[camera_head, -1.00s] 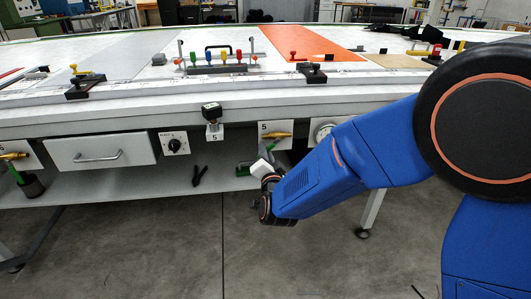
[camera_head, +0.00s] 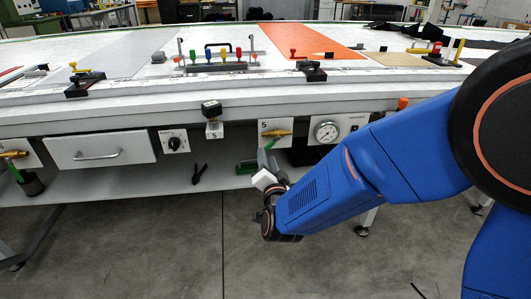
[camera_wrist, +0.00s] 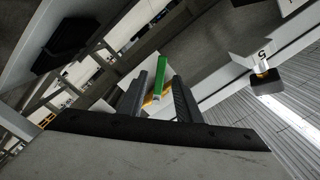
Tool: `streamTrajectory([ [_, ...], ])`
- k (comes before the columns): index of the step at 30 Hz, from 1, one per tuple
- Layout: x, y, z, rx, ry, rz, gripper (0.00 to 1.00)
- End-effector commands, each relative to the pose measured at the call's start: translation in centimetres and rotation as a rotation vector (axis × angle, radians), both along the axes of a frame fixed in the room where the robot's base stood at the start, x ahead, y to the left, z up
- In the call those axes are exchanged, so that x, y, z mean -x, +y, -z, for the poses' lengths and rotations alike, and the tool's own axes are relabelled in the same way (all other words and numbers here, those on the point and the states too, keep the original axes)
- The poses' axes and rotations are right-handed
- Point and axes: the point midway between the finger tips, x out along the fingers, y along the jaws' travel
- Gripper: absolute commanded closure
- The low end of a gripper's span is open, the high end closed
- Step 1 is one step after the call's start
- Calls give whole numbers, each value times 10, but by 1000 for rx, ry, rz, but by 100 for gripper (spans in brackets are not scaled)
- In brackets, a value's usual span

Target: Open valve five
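Valve five is a brass valve (camera_head: 279,133) on a white panel marked 5 under the table edge. Its green handle (camera_head: 271,144) slants down from the brass body and is partly hidden by my gripper. My gripper (camera_head: 267,158) is just below the valve, pointing up at it. In the wrist view the green handle (camera_wrist: 158,76) shows between the tips of the two dark fingers of my gripper (camera_wrist: 162,88), with the yellow brass behind it. The fingers are apart, and I cannot tell whether either touches the handle.
Another brass valve (camera_head: 14,154) with a green handle is at far left.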

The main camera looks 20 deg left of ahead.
Motion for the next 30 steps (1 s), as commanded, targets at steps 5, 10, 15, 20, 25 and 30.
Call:
streamTrajectory([
  [5,32,-19,0,0,0,-3,69],
  [10,61,-36,0,0,0,-3,69],
  [15,85,-51,-1,0,0,-3,69],
  [20,99,-60,0,0,0,-1,69],
  [25,104,-64,0,0,-1,-1,69],
  [30,104,-64,0,0,-1,-1,69],
])
